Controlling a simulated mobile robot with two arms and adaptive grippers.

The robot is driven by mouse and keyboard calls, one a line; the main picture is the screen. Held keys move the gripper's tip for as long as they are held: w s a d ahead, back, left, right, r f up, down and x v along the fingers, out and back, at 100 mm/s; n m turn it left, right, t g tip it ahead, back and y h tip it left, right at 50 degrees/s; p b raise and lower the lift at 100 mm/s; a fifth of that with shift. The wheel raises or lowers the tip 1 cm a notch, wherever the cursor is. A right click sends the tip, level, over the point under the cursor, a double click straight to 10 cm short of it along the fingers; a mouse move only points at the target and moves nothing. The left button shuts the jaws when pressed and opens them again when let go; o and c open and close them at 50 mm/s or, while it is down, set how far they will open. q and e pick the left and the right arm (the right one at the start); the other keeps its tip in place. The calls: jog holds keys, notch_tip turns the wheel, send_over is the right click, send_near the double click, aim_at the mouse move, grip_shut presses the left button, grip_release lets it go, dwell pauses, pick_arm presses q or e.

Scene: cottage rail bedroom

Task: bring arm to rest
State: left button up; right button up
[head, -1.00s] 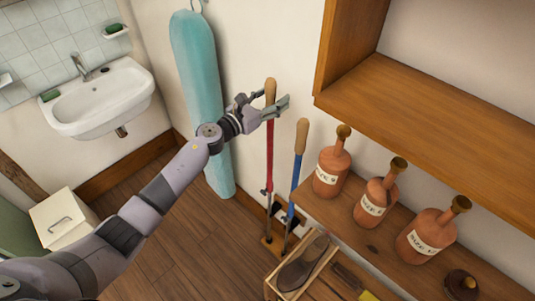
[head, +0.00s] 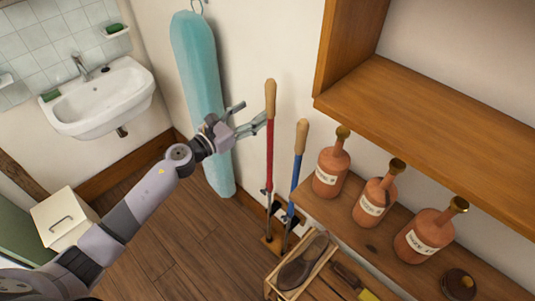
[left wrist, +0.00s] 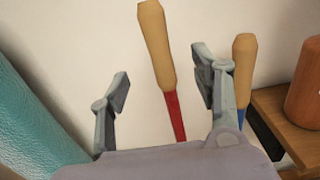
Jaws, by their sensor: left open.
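My left gripper (head: 251,116) is open and empty, with its fingers spread, just left of the red-shafted tool (head: 270,140). That tool has a wooden handle and stands upright in a floor holder. In the left wrist view the red-shafted tool (left wrist: 157,50) shows beyond and between the two open fingers (left wrist: 166,92), apart from them. A blue-shafted tool (head: 296,170) with a wooden handle stands to its right. It also shows in the left wrist view (left wrist: 243,60), behind the right finger. My right gripper is not in view.
A teal ironing board (head: 200,80) hangs on the wall behind my gripper. A shelf (head: 390,245) with several clay bottles is at right, below a wooden cabinet (head: 430,120). A sink (head: 105,98) and a white box (head: 62,220) are at left. Floor between is clear.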

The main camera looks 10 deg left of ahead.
pick_arm(q)
jog(key=shift+s+a, duration=0.3)
jog(key=shift+s, duration=0.1)
